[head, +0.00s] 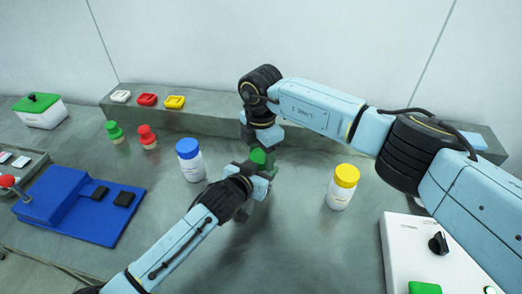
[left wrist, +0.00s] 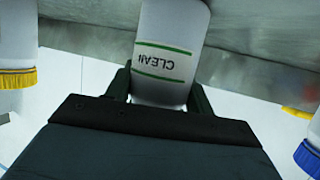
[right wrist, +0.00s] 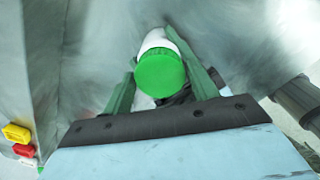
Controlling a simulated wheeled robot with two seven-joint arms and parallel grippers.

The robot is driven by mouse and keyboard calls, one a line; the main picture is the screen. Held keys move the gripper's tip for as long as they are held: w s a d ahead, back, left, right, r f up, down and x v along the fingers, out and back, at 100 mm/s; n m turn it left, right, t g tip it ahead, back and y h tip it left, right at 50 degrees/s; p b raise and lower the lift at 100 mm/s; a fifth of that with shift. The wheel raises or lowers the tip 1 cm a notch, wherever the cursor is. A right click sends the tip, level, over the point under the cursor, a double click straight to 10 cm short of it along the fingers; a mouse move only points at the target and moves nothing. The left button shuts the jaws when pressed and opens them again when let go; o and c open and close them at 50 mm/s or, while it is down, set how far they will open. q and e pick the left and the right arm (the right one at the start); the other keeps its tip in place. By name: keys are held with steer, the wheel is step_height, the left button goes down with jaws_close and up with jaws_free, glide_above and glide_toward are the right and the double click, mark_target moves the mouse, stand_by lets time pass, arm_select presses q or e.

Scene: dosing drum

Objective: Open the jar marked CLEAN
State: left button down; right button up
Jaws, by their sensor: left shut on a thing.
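The jar marked CLEAN is white with green stripes; it shows in the left wrist view (left wrist: 168,50), its label upside down. My left gripper (head: 262,176) is shut around its body; its fingers show either side of the jar in the left wrist view. The green lid (head: 258,156) is on top of the jar, and it faces the camera in the right wrist view (right wrist: 160,74). My right gripper (head: 259,147) is just above the lid, its fingers apart on either side of it. I cannot tell whether they touch the lid.
A blue-capped jar (head: 190,160) stands left of the grippers, a yellow-capped jar (head: 343,187) right. Small green (head: 115,132) and red (head: 147,137) pieces stand behind.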

steer(key=c, duration=0.7)
steer(key=n, duration=0.5)
steer(key=shift+n, duration=0.4)
steer(key=n, duration=0.3)
steer(key=shift+r+n, duration=0.1)
steer(key=shift+n, duration=0.3)
steer(key=n, duration=0.4)
steer(key=o, duration=1.1)
